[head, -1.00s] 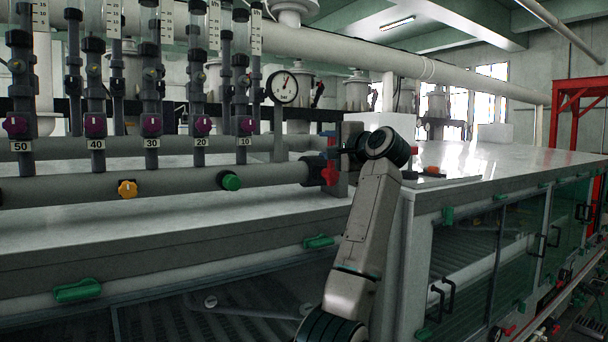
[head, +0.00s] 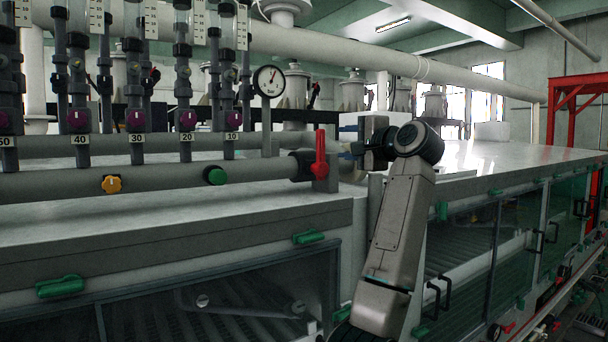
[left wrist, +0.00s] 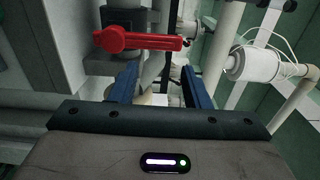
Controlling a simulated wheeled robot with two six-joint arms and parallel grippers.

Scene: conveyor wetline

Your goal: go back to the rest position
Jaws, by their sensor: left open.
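My left gripper (head: 360,148) is at the end of my arm in the middle of the head view, just right of the red valve lever (head: 320,155). In the left wrist view its two blue fingers (left wrist: 160,88) stand apart with nothing held between them. The red lever (left wrist: 140,41) shows there beyond the fingertips, apart from them. In the head view the lever stands upright at the right end of the grey pipe. My right gripper is in neither view.
Flow tubes and a pressure gauge (head: 268,81) stand behind. A white tank top (head: 480,160) lies right of my arm. Pipes (left wrist: 247,63) show at right in the wrist view.

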